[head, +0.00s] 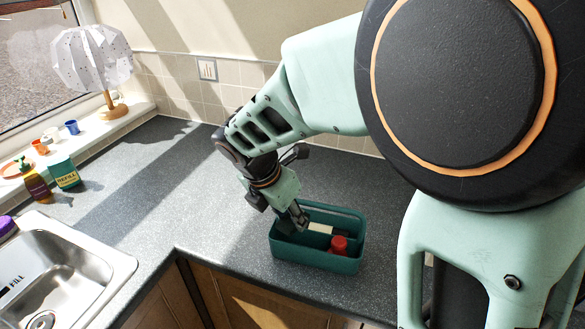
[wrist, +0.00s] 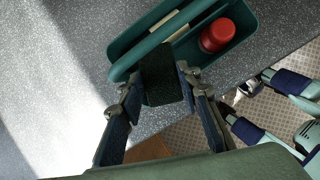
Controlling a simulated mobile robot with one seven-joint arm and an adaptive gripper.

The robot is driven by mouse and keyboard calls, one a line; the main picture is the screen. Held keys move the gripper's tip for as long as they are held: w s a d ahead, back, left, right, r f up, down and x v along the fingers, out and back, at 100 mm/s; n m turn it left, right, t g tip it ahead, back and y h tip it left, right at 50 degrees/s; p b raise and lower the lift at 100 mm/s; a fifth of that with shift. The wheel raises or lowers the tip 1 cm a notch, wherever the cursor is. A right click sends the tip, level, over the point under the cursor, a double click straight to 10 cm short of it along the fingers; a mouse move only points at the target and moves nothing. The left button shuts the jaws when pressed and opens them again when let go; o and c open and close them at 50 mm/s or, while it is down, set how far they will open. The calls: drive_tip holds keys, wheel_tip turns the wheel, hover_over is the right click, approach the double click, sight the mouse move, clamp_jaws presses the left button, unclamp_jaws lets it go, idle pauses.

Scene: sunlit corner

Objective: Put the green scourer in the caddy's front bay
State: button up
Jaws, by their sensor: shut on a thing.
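The dark green scourer (wrist: 160,78) is between the fingers of my gripper (wrist: 158,92), which is shut on it. In the head view my gripper (head: 298,218) points down at the left part of the teal caddy (head: 315,261). In the wrist view the scourer overlaps the left end of the caddy (wrist: 124,66). I cannot tell whether its lower edge is above the rim or inside a bay. The scourer is hard to make out in the head view, as the fingers and caddy crowd it.
The caddy holds a red-topped item (head: 339,244) at its right and a pale item (head: 320,228) behind. The steel sink (head: 100,262) is at left. A green refill box (head: 65,174) stands near the window sill. The counter left of the caddy is clear.

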drive_tip(key=shift+f, duration=0.9)
drive_tip(key=shift+f+b, duration=0.3)
drive_tip(key=shift+f, duration=0.3)
drive_tip(key=o, duration=0.7)
drive_tip(key=shift+o, duration=0.2)
drive_tip(key=shift+r, duration=0.15)
drive_tip(key=shift+r+p, duration=0.3)
drive_tip(key=shift+r, duration=0.05)
drive_tip(key=v, duration=1.2)
drive_tip(key=shift+r, duration=0.15)
